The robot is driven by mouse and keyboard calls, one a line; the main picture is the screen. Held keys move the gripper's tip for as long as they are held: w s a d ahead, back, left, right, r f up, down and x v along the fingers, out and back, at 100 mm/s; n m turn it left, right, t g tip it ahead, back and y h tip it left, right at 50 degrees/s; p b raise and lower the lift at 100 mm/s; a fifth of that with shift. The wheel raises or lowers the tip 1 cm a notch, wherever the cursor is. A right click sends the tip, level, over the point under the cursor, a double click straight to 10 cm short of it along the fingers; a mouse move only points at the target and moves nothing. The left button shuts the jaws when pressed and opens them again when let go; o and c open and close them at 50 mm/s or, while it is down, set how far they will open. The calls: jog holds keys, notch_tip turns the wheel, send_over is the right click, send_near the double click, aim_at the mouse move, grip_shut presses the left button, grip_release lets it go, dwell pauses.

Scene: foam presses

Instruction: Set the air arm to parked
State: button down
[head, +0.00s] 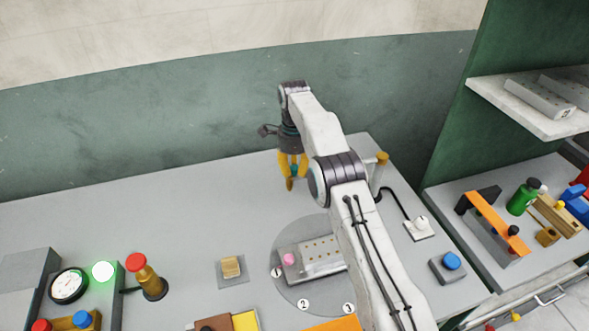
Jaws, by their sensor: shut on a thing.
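My gripper (292,172) hangs fingers-down over the back part of the grey bench, left of a post. Its yellow fingers are closed around a small teal and orange-tipped piece (290,184), mostly hidden between them. A grey post with a tan top (381,162) stands at the back right, partly behind my arm. It may be the air arm's pivot, but my arm link hides the space between it and the gripper. I cannot tell whether the held piece joins the post. A black hose runs from near the post to a white block (418,229).
A round plate (283,254) marked 1, 2, 3 carries a pegboard block and a pink knob. A blue button (452,261) sits at right. A red-topped brass lever (142,272), gauge (68,286) and lit lamp (103,271) stand at left. The bench's back left is clear.

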jog(key=c, duration=1)
grip_release()
jog(key=shift+w+a+f, duration=0.1)
jog(key=shift+w+a, duration=0.05)
jog(key=shift+w, duration=0.1)
jog(key=shift+s, duration=0.25)
